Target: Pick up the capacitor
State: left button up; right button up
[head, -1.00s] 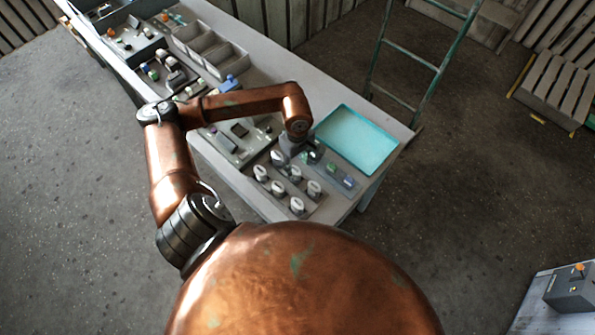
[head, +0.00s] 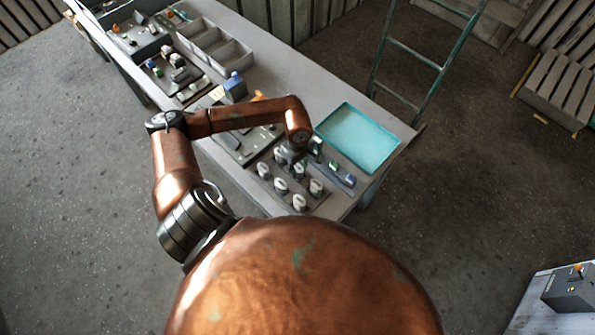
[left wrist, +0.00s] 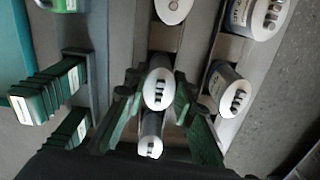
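Several capacitors with white printed tops stand in a grey holder (head: 318,201) at the near end of the table. One capacitor (left wrist: 159,88) stands upright between the fingers of my left gripper (left wrist: 157,96) in the left wrist view, with a small gap to them. A second capacitor (left wrist: 150,147) is just below it in that view, and another capacitor (left wrist: 228,90) is to the right. In the head view, my left gripper (head: 290,155) is low over the back of the holder, its fingertips mostly hidden. My right gripper is out of view.
An empty turquoise tray (head: 358,138) lies right of the holder. Green ribbed parts (left wrist: 48,92) stand close to the left finger. A grey divided bin (head: 215,45) and trays of small parts are farther along the table. A ladder (head: 420,60) stands behind.

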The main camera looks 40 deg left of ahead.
pick_arm(q)
jog(key=c, duration=0.4)
jog(key=shift+r, duration=0.1)
